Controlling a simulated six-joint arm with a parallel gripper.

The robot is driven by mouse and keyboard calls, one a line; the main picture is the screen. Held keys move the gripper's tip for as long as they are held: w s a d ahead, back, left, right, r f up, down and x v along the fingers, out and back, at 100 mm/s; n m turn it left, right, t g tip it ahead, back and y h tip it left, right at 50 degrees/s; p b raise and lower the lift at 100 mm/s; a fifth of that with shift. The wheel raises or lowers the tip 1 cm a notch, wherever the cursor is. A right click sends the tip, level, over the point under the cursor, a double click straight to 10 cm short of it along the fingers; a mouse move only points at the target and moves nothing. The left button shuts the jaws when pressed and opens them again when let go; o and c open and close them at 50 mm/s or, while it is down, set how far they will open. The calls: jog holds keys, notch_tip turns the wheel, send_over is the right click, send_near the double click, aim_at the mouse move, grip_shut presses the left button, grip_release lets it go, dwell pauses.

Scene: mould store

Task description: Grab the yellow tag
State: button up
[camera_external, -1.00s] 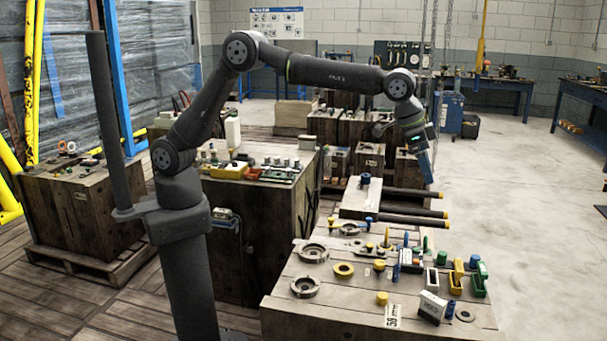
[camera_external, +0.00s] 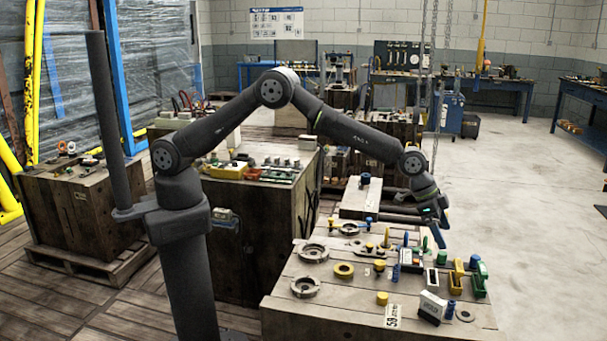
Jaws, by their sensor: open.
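My gripper (camera_external: 442,242) is open and points down over the crate's back right part. It is above and behind the yellow bin and the green pieces. Its fingers are small in view, and I see nothing held between them.
Grey flanged rings (camera_external: 305,287), a white box (camera_external: 432,306), a green bin (camera_external: 479,285), blue pegs and a printed card (camera_external: 393,316) crowd the same top. A second crate with parts (camera_external: 262,172) stands behind left.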

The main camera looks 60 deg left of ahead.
aim_at(458, 265)
jog(key=x, duration=0.7)
jog(key=shift+s+d+x, duration=0.15)
jog(key=shift+d+x, duration=0.05)
jog(key=shift+x, duration=1.1)
jog(key=shift+s+d+x, duration=0.1)
jog(key=shift+d+x, duration=0.1)
jog(key=shift+x, duration=1.1)
jog(key=shift+r, duration=0.1)
jog(key=c, duration=1.1)
jog(key=shift+r, duration=0.1)
